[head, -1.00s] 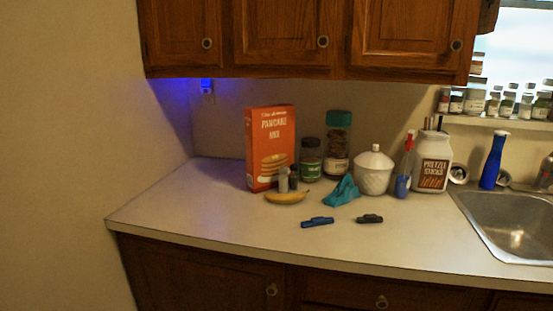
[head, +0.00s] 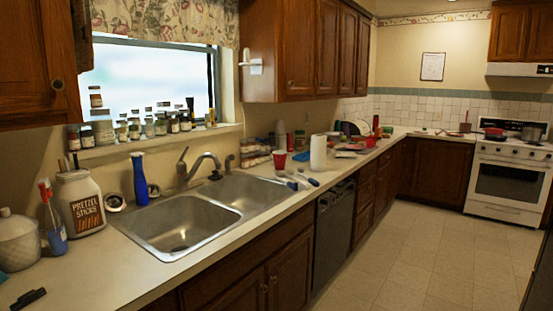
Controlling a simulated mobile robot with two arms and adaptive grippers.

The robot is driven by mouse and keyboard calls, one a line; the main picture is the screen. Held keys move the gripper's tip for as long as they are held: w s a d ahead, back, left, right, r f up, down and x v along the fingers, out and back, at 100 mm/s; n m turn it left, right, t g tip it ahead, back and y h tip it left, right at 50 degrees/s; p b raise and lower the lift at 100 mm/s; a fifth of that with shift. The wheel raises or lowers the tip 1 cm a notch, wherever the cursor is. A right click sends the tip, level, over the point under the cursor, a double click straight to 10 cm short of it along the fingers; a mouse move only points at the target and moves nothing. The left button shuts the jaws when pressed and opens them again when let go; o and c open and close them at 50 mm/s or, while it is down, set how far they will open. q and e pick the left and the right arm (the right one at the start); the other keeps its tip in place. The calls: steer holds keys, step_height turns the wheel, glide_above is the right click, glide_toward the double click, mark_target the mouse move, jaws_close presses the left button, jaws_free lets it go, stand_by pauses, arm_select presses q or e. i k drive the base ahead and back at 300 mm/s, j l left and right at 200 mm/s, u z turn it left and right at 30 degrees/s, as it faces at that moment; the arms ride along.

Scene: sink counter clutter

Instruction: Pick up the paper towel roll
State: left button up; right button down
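The paper towel roll (head: 318,153) is white and stands upright on the counter, right of the sink and near the counter's front edge. A red cup (head: 281,160) stands to its left. Small dark and blue items (head: 303,181) lie on the counter in front of it. Neither of my grippers is in the head view.
The double sink (head: 205,215) with its faucet (head: 190,165) is in the middle. A pretzel jar (head: 79,203) and a blue bottle (head: 139,180) stand left of it. Dishes (head: 355,140) crowd the counter beyond the roll. The tiled floor (head: 400,225) is clear.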

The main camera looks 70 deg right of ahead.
mark_target(318, 142)
steer(key=z, duration=2.45)
steer(key=i+l, duration=0.15)
steer(key=i, duration=0.05)
